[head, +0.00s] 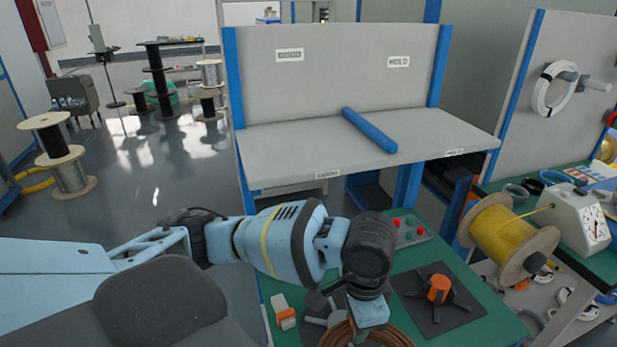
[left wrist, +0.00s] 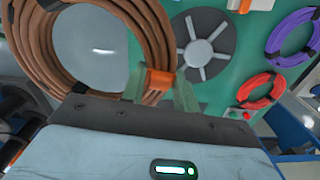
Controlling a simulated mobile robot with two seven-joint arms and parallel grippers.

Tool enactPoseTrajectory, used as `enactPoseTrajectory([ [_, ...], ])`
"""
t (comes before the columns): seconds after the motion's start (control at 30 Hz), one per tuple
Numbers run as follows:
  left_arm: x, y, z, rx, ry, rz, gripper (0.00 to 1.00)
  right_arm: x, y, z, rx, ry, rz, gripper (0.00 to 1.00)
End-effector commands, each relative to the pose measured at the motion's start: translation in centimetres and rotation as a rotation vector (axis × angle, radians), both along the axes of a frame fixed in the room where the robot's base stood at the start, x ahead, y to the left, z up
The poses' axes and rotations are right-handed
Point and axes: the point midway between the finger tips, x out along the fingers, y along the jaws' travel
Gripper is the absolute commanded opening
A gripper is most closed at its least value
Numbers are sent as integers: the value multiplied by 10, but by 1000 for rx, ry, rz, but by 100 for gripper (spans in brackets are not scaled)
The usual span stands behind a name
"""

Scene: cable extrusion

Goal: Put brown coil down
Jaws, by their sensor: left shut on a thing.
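The brown coil (head: 383,334) shows at the bottom edge of the head view, partly cut off and partly behind my left gripper (head: 366,322). In the left wrist view the brown coil (left wrist: 42,58) fills the upper left, with an orange band (left wrist: 159,83) around one side. My left gripper (left wrist: 158,92) is shut on the coil at this band. The coil is over or beside the green worktop (head: 410,262); I cannot tell whether it touches it. My right gripper is not in view.
A dark plate with an orange hub (head: 438,289) and a red-button box (head: 410,231) are on the worktop. A grey spoked disc (left wrist: 203,48) is beside the coil. Purple (left wrist: 291,39) and red coils (left wrist: 262,91) lie farther right. A yellow spool (head: 510,238) stands right.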

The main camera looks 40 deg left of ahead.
Motion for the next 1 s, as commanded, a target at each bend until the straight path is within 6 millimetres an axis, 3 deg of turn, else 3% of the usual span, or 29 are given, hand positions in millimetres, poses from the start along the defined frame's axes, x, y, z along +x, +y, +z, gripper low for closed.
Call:
enactPoseTrajectory([
  [0.2, 2, 11, 16, -3, -7, 313, 0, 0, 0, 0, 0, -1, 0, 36],
  [0.43, 2, 20, 27, -7, -5, 562, 0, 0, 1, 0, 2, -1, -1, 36],
  [0.63, 2, 22, 31, -8, -5, 649, 0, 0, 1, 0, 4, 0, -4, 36],
  [1.0, 2, 22, 31, -7, -4, 655, 0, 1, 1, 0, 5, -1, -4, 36],
])
